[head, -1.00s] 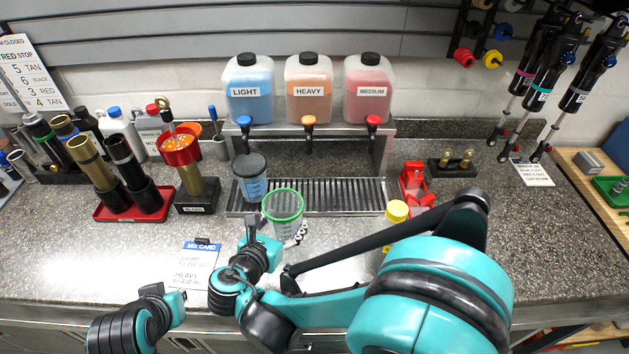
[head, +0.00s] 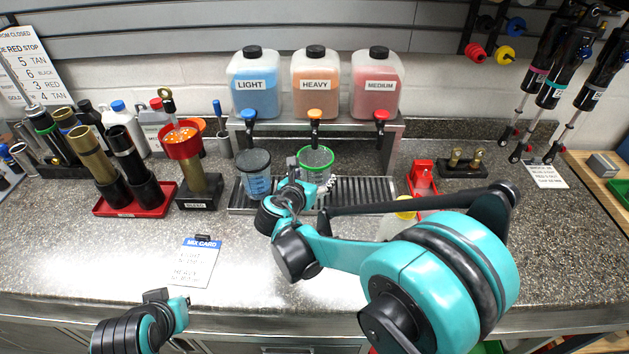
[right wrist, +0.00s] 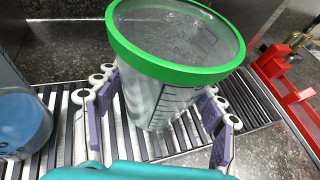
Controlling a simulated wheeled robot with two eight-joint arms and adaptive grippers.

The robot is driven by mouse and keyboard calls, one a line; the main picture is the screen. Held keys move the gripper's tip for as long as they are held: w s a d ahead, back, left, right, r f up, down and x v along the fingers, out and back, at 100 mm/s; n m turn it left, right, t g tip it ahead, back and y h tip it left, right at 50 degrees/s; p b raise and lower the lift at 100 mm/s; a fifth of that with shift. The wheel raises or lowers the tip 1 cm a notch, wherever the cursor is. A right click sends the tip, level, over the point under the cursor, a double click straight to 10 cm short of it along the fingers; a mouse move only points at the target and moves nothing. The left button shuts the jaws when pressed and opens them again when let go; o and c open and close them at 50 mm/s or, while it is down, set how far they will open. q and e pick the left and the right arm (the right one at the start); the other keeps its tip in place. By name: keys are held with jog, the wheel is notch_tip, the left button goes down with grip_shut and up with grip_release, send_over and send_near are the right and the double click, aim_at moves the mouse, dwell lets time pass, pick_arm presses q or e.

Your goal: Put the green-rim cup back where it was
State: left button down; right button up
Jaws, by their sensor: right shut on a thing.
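The clear green-rim cup (head: 316,163) is upright over the drip tray (head: 365,195), below the HEAVY jug's orange tap. My right gripper (head: 308,188) is shut on the cup; in the right wrist view its fingers lie on both sides of the green-rim cup (right wrist: 165,75). The cup looks empty. Whether its base touches the slats is hard to tell. A dark-rimmed cup with blue liquid (head: 254,175) stands on the tray's left end, close to the held cup. My left gripper (head: 172,303) is low at the left, over the counter's front edge, away from everything; its jaw opening is unclear.
Three jugs, LIGHT (head: 255,90), HEAVY (head: 316,90) and MEDIUM (head: 377,90), sit on a shelf with taps above the tray. A red holder (head: 421,178) and a yellow-capped container (head: 405,208) are right of the tray. The mix card (head: 197,262) lies front left.

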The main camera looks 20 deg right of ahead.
jog(key=shift+s+a+f, duration=0.1)
jog(key=shift+f, duration=0.2)
jog(key=o, duration=1.2)
jog(key=shift+r, duration=0.2)
jog(key=p+v, duration=0.3)
jog(key=v, duration=0.9)
jog(key=shift+p, duration=0.35)
jog(key=shift+f, duration=0.1)
